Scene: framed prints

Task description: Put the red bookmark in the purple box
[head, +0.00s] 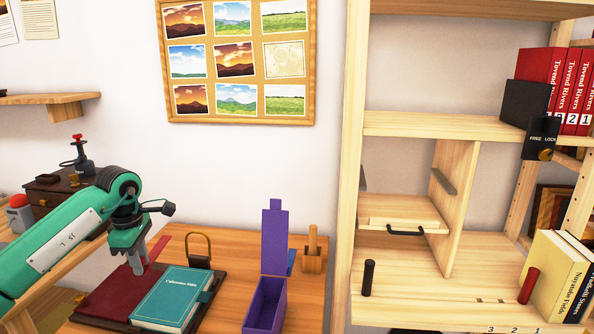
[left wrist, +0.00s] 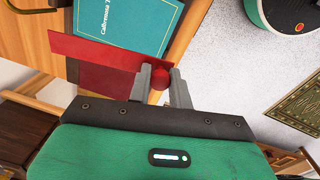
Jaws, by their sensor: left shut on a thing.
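My left gripper (head: 138,268) is shut on the red bookmark (left wrist: 95,52), near its round red knob (left wrist: 159,78). The bookmark's flat strip also shows behind the fingers in the head view (head: 160,250). In the wrist view the strip overlaps a corner of the teal book (left wrist: 125,22); whether it touches a book is unclear. The purple box (head: 264,308) stands on the desk to the right of the gripper, its tall lid (head: 275,238) upright and open. The box's floor is hidden. My right gripper is not in view.
A wooden holder (head: 312,255) stands behind the box. A wooden shelf unit (head: 400,290) rises at the right.

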